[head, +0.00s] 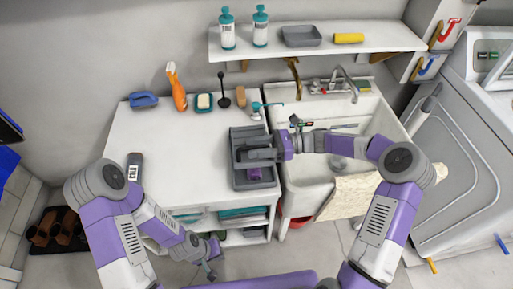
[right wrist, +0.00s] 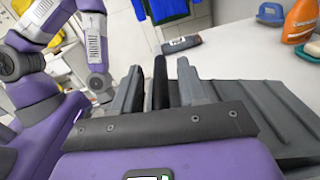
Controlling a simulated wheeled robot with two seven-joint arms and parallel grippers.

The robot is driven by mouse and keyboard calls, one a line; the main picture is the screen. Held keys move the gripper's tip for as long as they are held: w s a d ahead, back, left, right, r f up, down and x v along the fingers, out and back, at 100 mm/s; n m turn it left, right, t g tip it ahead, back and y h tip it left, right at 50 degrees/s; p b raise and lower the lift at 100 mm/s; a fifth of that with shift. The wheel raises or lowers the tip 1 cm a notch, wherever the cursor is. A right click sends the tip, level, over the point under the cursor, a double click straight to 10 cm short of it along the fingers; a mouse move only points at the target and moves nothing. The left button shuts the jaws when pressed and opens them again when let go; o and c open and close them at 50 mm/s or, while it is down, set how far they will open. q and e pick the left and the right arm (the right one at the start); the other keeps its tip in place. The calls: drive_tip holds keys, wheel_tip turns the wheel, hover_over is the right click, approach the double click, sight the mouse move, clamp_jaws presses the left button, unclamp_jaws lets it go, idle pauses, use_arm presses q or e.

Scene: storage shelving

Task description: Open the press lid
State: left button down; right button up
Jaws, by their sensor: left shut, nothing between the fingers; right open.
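A dark grey, low rectangular unit (head: 240,180) sits at the right end of the white counter beside the sink; I take it for the press. In the right wrist view a ribbed grey panel (right wrist: 275,110) is close on the right. My right gripper (head: 255,153) is over the unit, open and pointing left; its fingers also show in the right wrist view (right wrist: 158,85). It hides part of the unit, so I cannot tell contact or the lid's position. My left gripper (head: 211,271) is shut and empty, low in front of the counter.
An orange spray bottle (head: 176,88), a blue brush (head: 143,100) and a soap dish (head: 204,104) stand along the counter's back. A dark handheld item (head: 134,166) lies at its left. The sink (head: 310,170) is right of the unit. The counter's middle is clear.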

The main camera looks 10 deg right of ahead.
clamp_jaws()
idle(0.4)
drive_tip(key=shift+w+r+p, duration=0.15)
drive_tip(key=shift+r+p, duration=0.25)
drive_tip(key=shift+p, duration=0.1)
drive_tip(key=w+r+m+p, duration=0.7)
drive_tip(key=w+r+p, duration=0.1)
drive_tip(key=w+p, duration=0.2)
drive_tip(key=shift+w, duration=0.25)
